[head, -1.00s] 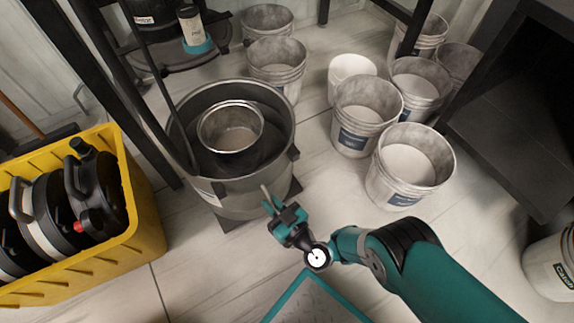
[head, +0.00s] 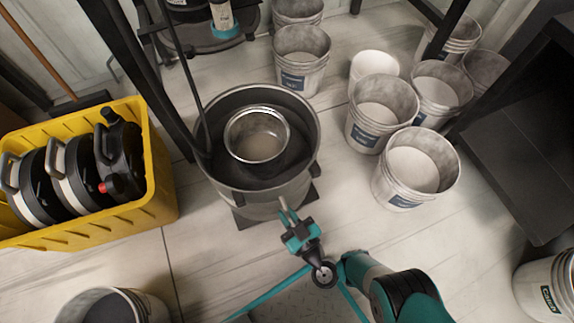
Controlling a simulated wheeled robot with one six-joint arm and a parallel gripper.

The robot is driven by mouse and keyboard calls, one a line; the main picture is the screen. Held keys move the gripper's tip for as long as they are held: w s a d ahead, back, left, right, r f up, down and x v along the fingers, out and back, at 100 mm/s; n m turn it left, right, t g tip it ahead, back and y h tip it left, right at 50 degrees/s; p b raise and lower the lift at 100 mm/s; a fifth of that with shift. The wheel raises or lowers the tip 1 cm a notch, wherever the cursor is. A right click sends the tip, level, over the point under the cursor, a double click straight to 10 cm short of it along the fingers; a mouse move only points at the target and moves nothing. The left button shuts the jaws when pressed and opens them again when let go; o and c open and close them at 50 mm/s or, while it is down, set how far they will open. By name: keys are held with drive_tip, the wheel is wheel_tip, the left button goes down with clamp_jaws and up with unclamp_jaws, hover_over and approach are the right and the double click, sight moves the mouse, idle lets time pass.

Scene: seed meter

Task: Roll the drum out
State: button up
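A large round grey metal drum (head: 262,200) stands at the centre of the head view on a dark square base (head: 245,224). A shiny metal pot (head: 233,143) sits inside it, with pale contents. My gripper (head: 288,214) is just in front of the drum's near side, low by its wall. A thin pale rod (head: 283,203) shows at its fingertips. I cannot tell whether the fingers are closed on it, or whether they touch the drum.
A yellow crate (head: 160,185) with black jugs stands left. Several pale buckets (head: 420,165) stand right and behind. Dark posts (head: 140,70) rise close behind the drum's left side. A teal-edged plate (head: 345,292) lies in front. Floor between drum and right buckets is clear.

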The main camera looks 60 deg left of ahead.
drive_tip(key=o, duration=0.4)
wheel_tip(320, 180, up, 20)
drive_tip(key=p, duration=1.6)
